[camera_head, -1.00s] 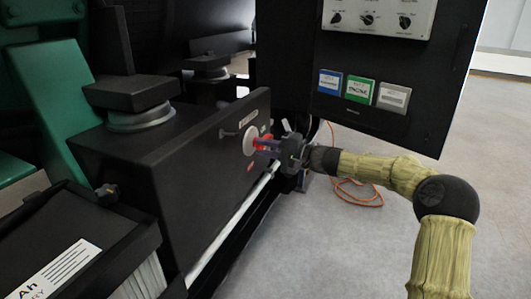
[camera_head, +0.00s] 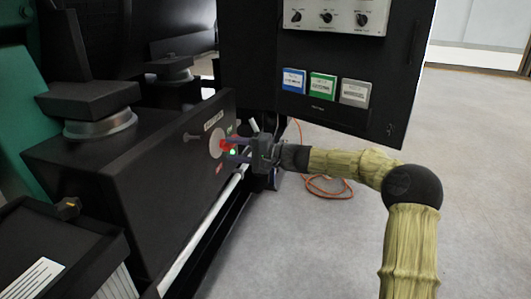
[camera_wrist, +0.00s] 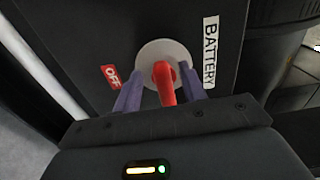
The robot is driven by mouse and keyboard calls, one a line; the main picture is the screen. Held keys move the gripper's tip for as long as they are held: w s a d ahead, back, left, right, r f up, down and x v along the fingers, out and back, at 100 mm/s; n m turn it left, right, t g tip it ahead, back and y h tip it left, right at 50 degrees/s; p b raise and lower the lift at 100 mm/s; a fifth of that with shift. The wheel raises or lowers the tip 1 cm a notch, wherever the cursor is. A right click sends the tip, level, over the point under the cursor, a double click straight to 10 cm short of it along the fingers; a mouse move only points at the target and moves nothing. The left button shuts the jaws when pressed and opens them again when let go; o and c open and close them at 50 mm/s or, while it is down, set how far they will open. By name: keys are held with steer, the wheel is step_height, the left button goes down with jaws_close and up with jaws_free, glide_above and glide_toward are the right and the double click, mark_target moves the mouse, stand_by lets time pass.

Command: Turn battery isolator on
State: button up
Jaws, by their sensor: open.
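The battery isolator is a red handle (camera_head: 225,145) on a pale round plate (camera_head: 213,143), set in the side of a black box. In the wrist view the red handle (camera_wrist: 164,82) stands between the two purple fingers of my gripper (camera_wrist: 162,92), with a small gap on each side. My gripper (camera_head: 236,149) is open around the handle. A red OFF label (camera_wrist: 111,77) and a white BATTERY label (camera_wrist: 209,54) flank the plate. A small bright green spot (camera_head: 233,152) shows by the fingers; I cannot tell what it is.
A black control panel (camera_head: 320,115) with knobs and coloured labels hangs above and right of my gripper. A pale rail (camera_head: 205,232) runs below the box. An orange cable (camera_head: 328,188) lies on the floor. Open floor is at right.

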steer(key=p+v, duration=0.6)
steer(key=v, duration=1)
steer(key=shift+d, duration=0.2)
